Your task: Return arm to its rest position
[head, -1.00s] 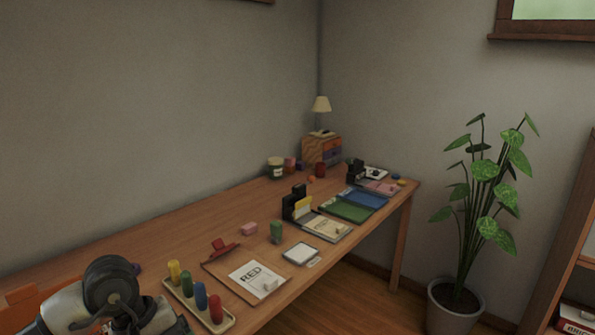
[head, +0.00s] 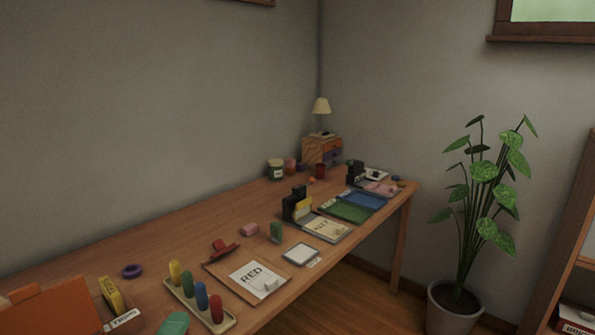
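Neither of my grippers shows in the head view now, and no part of my arms is visible. The long wooden desk (head: 190,222) runs from the lower left to the back right corner. On its near part lie a tray (head: 231,324) with several coloured pegs, a clipboard (head: 216,268) with a sheet reading RED, a purple ring (head: 132,271), a yellow object (head: 112,295) and a green object (head: 173,323). An orange panel (head: 55,310) stands at the lower left.
A pink block (head: 250,229), a green object (head: 277,232) and a white-topped pad (head: 300,254) lie mid-desk. Green and blue folders (head: 346,211) lie farther back. A potted plant (head: 483,200) stands on the floor to the right, beside a wooden shelf (head: 563,245).

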